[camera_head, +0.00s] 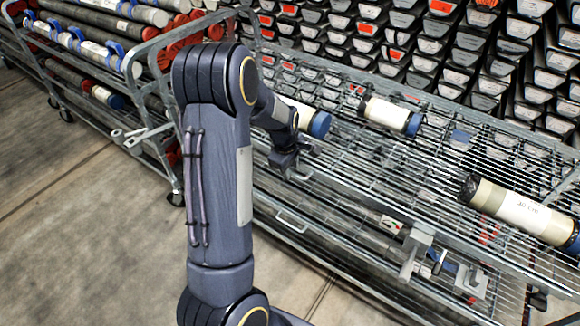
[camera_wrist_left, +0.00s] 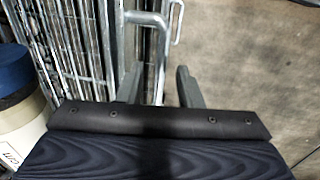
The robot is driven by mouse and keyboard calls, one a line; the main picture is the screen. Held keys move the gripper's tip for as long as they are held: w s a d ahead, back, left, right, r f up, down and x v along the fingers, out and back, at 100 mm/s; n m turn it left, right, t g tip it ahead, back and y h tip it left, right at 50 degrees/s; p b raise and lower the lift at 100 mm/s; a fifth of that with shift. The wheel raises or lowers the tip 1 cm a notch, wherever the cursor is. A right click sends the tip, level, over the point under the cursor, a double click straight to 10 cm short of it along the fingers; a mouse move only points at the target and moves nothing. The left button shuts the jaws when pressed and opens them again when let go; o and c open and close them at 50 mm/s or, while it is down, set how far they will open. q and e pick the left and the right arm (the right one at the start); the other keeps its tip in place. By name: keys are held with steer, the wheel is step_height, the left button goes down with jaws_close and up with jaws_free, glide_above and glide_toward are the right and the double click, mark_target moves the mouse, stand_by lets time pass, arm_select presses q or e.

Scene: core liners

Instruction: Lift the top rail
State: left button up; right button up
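The grey metal top rail (camera_head: 352,204) runs along the near edge of the wire-mesh cart. A bent tube handle sticks out at its left part, under my left gripper (camera_head: 290,164). In the left wrist view a bent metal bar (camera_wrist_left: 155,20) runs down between the two fingers of my left gripper (camera_wrist_left: 160,88). The fingers are apart, one on each side of the bar, and a gap shows on the right side. Where the bar passes behind the gripper's dark body is hidden. My left arm covers part of the cart in the head view. My right gripper is not in view.
Core liners with blue caps lie on the mesh shelf, one (camera_head: 390,115) at the back and one (camera_head: 520,212) at the right. A lower handle (camera_head: 292,221) and metal latch parts (camera_head: 415,250) are on the cart's front. Another cart stands left. Floor in front is clear.

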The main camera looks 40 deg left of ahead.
arm_select(q)
jaws_close()
step_height(320, 180, up, 6)
steer(key=p, duration=0.4)
steer(key=shift+f, duration=0.1)
steer(key=shift+w+f, duration=0.1)
steer(key=shift+f, duration=0.05)
steer(key=shift+c, duration=0.7)
jaws_free()
steer(key=shift+o, duration=0.7)
